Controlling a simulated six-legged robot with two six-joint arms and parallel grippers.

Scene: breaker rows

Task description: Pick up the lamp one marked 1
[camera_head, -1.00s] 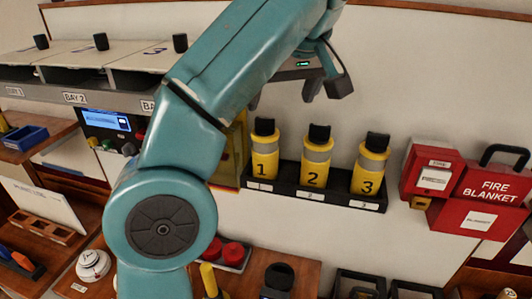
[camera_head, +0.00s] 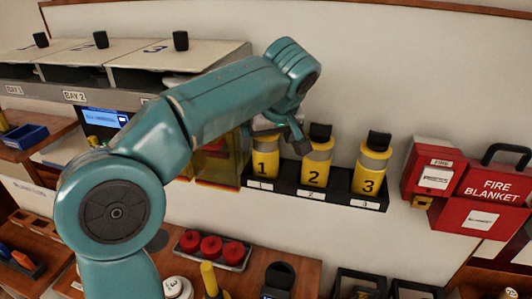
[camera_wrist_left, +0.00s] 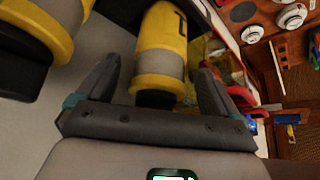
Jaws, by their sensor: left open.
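Lamp one (camera_head: 265,158), a yellow cylinder with a grey band marked 1, stands upright in the left place of a black wall rack (camera_head: 288,187). Its top is hidden behind my left gripper (camera_head: 285,133) in the head view. In the left wrist view lamp one (camera_wrist_left: 160,60) lies between the two spread fingers of my left gripper (camera_wrist_left: 157,78), its dark cap toward the palm. The gripper is open around the lamp's top end; I cannot tell whether a finger touches it. My right gripper is not in view.
Lamp two (camera_head: 315,165) and lamp three (camera_head: 371,165) stand close to the right in the same rack. Red fire boxes (camera_head: 485,195) hang farther right. A yellow see-through panel (camera_head: 218,165) is just left of lamp one. Red buttons (camera_head: 211,247) sit below.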

